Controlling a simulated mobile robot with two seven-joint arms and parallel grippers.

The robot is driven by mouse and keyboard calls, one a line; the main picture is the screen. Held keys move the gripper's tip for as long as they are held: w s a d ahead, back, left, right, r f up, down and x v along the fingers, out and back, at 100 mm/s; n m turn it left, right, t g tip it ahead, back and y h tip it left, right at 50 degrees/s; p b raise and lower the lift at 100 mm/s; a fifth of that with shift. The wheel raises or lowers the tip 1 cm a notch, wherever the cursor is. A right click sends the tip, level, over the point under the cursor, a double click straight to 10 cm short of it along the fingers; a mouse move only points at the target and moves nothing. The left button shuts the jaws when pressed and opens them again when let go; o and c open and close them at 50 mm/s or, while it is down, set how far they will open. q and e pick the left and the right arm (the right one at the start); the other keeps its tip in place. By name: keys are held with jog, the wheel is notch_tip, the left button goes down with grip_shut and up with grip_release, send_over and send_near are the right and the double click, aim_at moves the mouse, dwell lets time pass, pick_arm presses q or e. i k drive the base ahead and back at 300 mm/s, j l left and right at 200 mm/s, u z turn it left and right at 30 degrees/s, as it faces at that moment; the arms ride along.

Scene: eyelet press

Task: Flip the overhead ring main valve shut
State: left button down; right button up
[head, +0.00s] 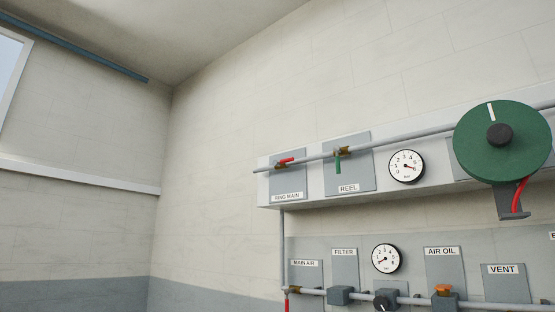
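The ring main valve (284,162) sits on the overhead pipe, on a grey plate labelled RING MAIN. Its red lever (287,160) points to the right, roughly along the pipe. Next to it on the same pipe is the REEL valve, whose green lever (338,163) hangs down across the pipe. Neither of my grippers is in the head view.
A round gauge (406,166) and a large green hose reel (502,142) are to the right on the upper panel. A lower panel carries MAIN AIR, FILTER, AIR OIL and VENT plates and another gauge (385,258). The wall left of the panels is bare.

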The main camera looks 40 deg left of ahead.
aim_at(275, 163)
jog(key=i+j+u, duration=0.15)
jog(key=i+j, duration=0.25)
jog(key=i+j+u, duration=0.15)
jog(key=i+j, duration=0.15)
jog(key=i+j+u, duration=0.15)
jog(key=i, duration=0.35)
jog(key=i+j+u, duration=0.15)
jog(key=i+j, duration=0.2)
jog(key=i, duration=0.1)
